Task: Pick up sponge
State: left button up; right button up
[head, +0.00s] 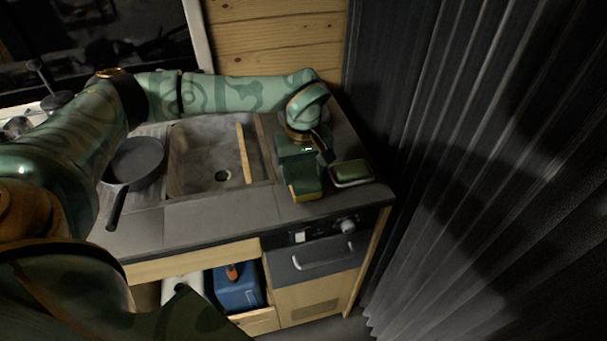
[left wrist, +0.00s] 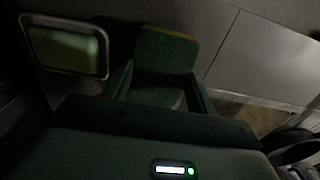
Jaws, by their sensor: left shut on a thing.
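The sponge (head: 304,188) is dark green with a yellow layer along its edge. It is at the right part of the counter, right of the sink. My left gripper (head: 299,170) reaches down from above and is shut on it. In the left wrist view the sponge (left wrist: 165,50) sits between the two fingers of the gripper (left wrist: 162,85), and its far end sticks out past them. I cannot tell whether it touches the counter. My right gripper is not in view.
A small tray (head: 372,180) holding a green block (head: 350,171) lies just right of the sponge. The sink (head: 190,160) with a wooden strip (head: 244,152) and a dark pan (head: 136,160) are to the left. A grey curtain (head: 470,150) hangs at the right.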

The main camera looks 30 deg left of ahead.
aim_at(304, 175)
pick_arm(q)
jog(key=shift+r, duration=0.4)
notch_tip(304, 175, up, 3)
jog(key=shift+f+p, duration=0.1)
jog(key=shift+p, duration=0.45)
jog(key=s+d+r+p, duration=0.2)
jog(key=s+d+r, duration=0.6)
jog(key=s, duration=0.3)
jog(key=shift+s+r, duration=0.35)
jog(key=shift+r, duration=0.3)
jog(key=shift+o, duration=0.2)
